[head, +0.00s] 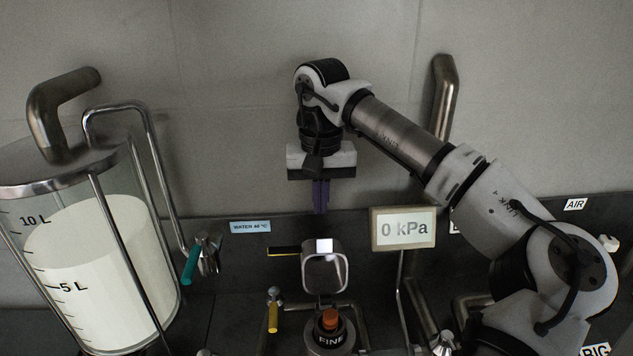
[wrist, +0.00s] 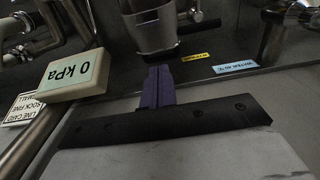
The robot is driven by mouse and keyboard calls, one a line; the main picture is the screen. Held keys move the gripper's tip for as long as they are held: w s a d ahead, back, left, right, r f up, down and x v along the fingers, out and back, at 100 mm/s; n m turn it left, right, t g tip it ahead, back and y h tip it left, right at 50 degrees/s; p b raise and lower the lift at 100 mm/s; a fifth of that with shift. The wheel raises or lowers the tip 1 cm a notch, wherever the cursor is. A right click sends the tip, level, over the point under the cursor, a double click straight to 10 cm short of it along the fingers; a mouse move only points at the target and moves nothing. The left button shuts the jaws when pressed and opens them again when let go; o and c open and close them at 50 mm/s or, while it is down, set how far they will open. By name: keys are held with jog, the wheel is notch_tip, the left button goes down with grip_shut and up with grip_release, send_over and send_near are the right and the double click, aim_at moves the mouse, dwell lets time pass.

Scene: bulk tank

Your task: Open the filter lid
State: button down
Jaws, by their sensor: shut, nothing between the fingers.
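My gripper (head: 320,208) points straight down in the head view, with its purple fingers together and nothing between them. The closed fingers also show in the wrist view (wrist: 158,72). Below the fingers in the head view is a rounded metal piece (head: 325,272) that looks like the filter body or its lid; I cannot tell which. The fingers appear apart from it. A metal body with a dark rim, probably the same piece, is just beyond the fingertips in the wrist view (wrist: 152,28). I cannot make out a lid seam or latch.
A glass tank (head: 95,260) of white liquid stands left, beside a teal-handled valve (head: 190,265). A 0 kPa display (head: 403,229) stands close right of the metal piece. A part marked FINE (head: 331,338) with an orange top is in front. Pipes run around it.

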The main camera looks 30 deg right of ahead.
aim_at(305, 255)
notch_tip(305, 255, down, 4)
jog(key=shift+r+p, duration=0.15)
jog(key=shift+p, duration=0.25)
jog(key=shift+s+a+p, duration=0.15)
jog(key=shift+s+p, duration=0.15)
jog(key=shift+p, duration=0.05)
jog(key=shift+s+a+r+p, duration=0.1)
jog(key=shift+s+a+p, duration=0.2)
jog(key=shift+s, duration=0.35)
jog(key=shift+s+a+r+p, duration=0.1)
jog(key=shift+s+a+p, duration=0.1)
jog(key=shift+s+a, duration=0.35)
jog(key=shift+s+d, duration=0.15)
